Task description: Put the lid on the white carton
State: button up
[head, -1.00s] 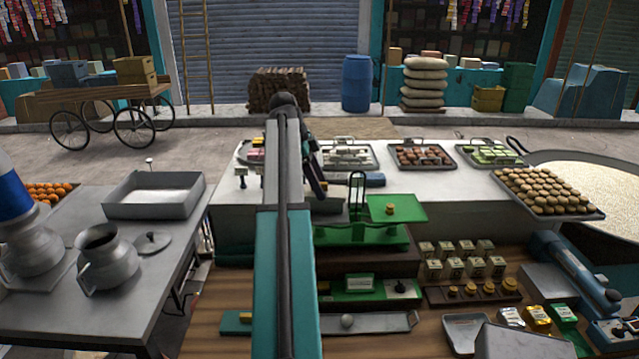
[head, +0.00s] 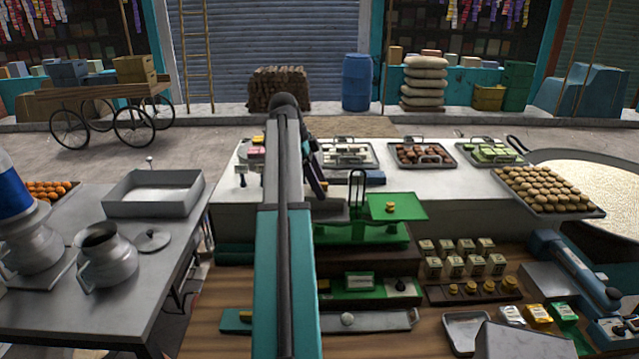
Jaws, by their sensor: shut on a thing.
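My arm rises through the middle of the view and bends over near the white counter (head: 446,180). A dark lower part of my arm hangs down just right of the bend. My gripper does not show; the arm covers the place behind it. I cannot pick out the white carton or its lid. They may be hidden behind the arm. A loose grey disc-shaped cover (head: 153,240) lies on the left metal table, beside a metal pot.
The metal pot (head: 108,263) and a shallow metal tray (head: 155,206) stand on the left table. Sweet trays (head: 424,164) line the counter. A green scale (head: 385,207), small boxes (head: 466,246) and a wide pan (head: 535,158) lie right of my arm.

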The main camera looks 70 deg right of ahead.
jog(key=o, duration=1.6)
jog(key=shift+o, duration=0.2)
jog(key=shift+s+r, duration=0.1)
jog(key=shift+r+p, duration=0.85)
jog(key=shift+r, duration=2.6)
jog(key=shift+f, duration=0.1)
